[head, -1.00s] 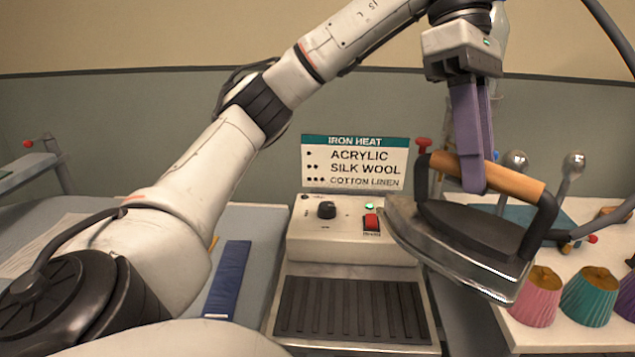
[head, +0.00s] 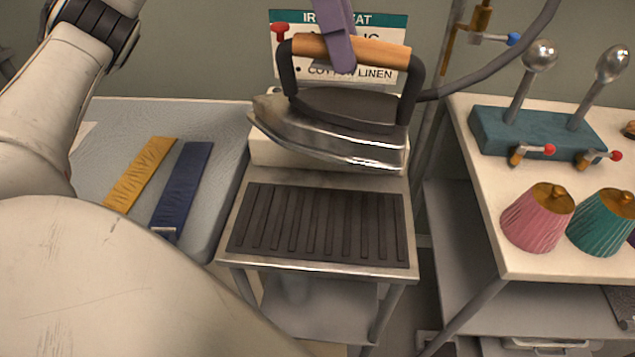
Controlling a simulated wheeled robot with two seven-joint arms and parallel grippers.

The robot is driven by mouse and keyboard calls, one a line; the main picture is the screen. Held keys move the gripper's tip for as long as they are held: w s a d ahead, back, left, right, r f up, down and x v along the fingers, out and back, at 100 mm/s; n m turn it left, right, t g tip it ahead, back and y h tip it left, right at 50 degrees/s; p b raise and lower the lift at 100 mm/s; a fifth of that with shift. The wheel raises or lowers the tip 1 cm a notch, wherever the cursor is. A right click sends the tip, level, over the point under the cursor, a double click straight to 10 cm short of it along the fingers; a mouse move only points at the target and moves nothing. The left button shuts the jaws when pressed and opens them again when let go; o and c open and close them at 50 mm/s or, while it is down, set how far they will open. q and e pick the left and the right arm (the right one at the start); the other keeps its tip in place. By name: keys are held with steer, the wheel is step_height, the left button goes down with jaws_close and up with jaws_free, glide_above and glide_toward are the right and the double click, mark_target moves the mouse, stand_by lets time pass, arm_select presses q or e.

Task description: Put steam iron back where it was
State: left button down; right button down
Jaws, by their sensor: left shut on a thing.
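The steam iron (head: 345,118) has a wooden handle, a dark body and a metal soleplate, with its tip toward the left. My left gripper (head: 340,55) is shut on its handle, with purple fingers reaching down from the top edge. The iron hangs in the air, slightly tilted, in front of the control box (head: 290,152) and hides most of it. The ribbed dark rest plate (head: 318,225) on the small metal stand is bare and lies below the iron in the picture. My right gripper is not in view.
A heat sign (head: 400,82) stands behind the iron, partly covered. A grey hose runs from the iron up right. The right table holds a teal block (head: 490,135) with metal balls on rods, clamps, and pink (head: 538,222) and teal shades. Yellow and blue strips (head: 183,190) lie left.

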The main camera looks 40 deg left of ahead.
mark_target(329, 118)
arm_select(q)
steer(key=shift+n+t, duration=0.4)
steer(key=shift+n, duration=0.3)
steer(key=f+b, duration=0.1)
steer(key=s+f+b, duration=0.1)
steer(key=f, duration=0.1)
steer(key=d+f+b, duration=0.1)
steer(key=shift+s+f, duration=0.35)
steer(key=shift+f, duration=0.05)
steer(key=shift+s+f+b, duration=0.2)
steer(key=shift+f+b, duration=0.1)
steer(key=shift+b, duration=0.05)
step_height(329, 118, down, 6)
steer(key=shift+r+b, duration=0.25)
steer(key=shift+b, duration=0.2)
steer(key=shift+f+b, duration=0.3)
steer(key=shift+f, duration=1.95)
steer(key=shift+f, duration=0.1)
steer(key=c, duration=1.5)
jaws_free()
steer(key=shift+c, duration=0.2)
